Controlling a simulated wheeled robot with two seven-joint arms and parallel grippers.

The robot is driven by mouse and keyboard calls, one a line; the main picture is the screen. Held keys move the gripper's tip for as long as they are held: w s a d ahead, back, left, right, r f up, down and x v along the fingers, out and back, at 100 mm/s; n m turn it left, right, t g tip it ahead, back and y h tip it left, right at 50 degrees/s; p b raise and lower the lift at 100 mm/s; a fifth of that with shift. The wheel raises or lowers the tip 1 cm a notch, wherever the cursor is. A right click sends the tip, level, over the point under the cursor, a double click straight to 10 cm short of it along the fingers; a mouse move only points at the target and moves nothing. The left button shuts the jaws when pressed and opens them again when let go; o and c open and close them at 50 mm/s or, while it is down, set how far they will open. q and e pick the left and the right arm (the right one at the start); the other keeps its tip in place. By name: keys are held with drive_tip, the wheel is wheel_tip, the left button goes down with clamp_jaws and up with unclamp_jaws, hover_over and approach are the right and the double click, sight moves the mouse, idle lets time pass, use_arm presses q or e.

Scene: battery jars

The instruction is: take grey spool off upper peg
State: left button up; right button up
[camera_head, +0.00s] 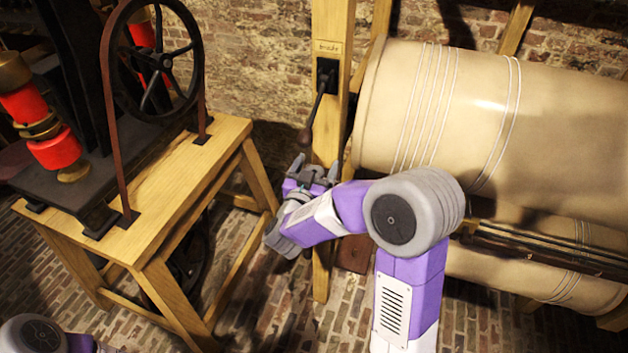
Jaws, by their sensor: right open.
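I cannot make out a grey spool or an upper peg in the head view. My right gripper (314,172) is open, with its fingers pointing up and away, and I see nothing between them. It shows in front of a wooden post (328,140), below a dark lever (320,100) fixed to that post under a small label. Whether the gripper touches the post I cannot tell. My left gripper is out of view; only part of my left arm shows at the bottom left corner.
A wooden bench (165,195) stands at left with a black handwheel (155,62) and red cylinders (55,148) on it. A large cream roller (480,115) fills the right, with another roller (560,262) below. Brick floor (270,310) lies open between bench and post.

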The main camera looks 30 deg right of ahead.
drive_tip(key=c, duration=1)
drive_tip(key=shift+r, duration=0.1)
drive_tip(key=shift+c, duration=0.2)
